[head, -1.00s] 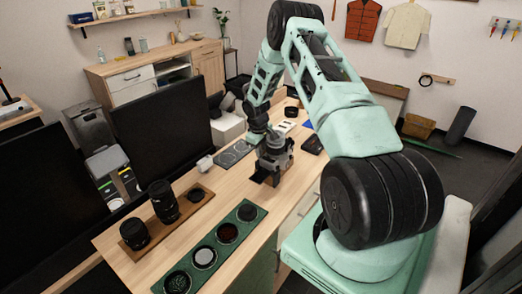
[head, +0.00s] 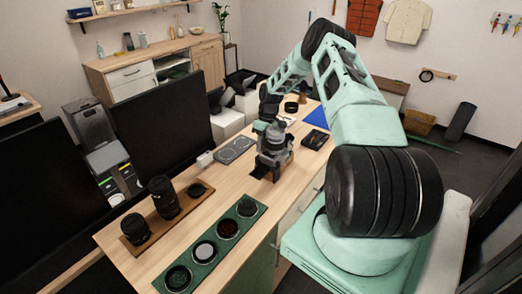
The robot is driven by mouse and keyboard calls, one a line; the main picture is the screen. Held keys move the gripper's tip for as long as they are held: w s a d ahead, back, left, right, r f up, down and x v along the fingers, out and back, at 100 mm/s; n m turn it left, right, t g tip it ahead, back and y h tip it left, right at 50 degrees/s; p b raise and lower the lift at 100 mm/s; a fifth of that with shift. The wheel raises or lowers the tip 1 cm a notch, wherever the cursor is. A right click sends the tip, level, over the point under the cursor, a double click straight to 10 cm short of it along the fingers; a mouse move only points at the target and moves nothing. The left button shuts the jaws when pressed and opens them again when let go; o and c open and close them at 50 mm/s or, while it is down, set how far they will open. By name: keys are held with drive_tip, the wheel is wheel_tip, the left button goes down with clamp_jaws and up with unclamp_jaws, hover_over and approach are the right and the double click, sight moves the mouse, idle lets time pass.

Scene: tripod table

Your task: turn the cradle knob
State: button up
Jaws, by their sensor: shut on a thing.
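The cradle (head: 282,158), a dark grey stand on a dark base, is on the wooden table right of centre in the head view. My gripper (head: 268,137) is at the top of the cradle, reached down from my arm behind it. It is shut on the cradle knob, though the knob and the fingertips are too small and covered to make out. How far the knob is turned cannot be told.
A green tray (head: 206,272) with several round lens parts lies at the front.

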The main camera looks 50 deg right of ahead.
drive_tip(key=shift+y+b, duration=0.35)
drive_tip(key=shift+y, duration=0.15)
drive_tip(key=shift+f, duration=0.1)
drive_tip(key=shift+d+f+y+b, duration=0.15)
drive_tip(key=shift+y+b, duration=0.15)
drive_tip(key=shift+b, duration=0.3)
drive_tip(key=shift+y+b, duration=0.7)
drive_tip(key=shift+b, duration=0.25)
drive_tip(key=o, duration=0.7)
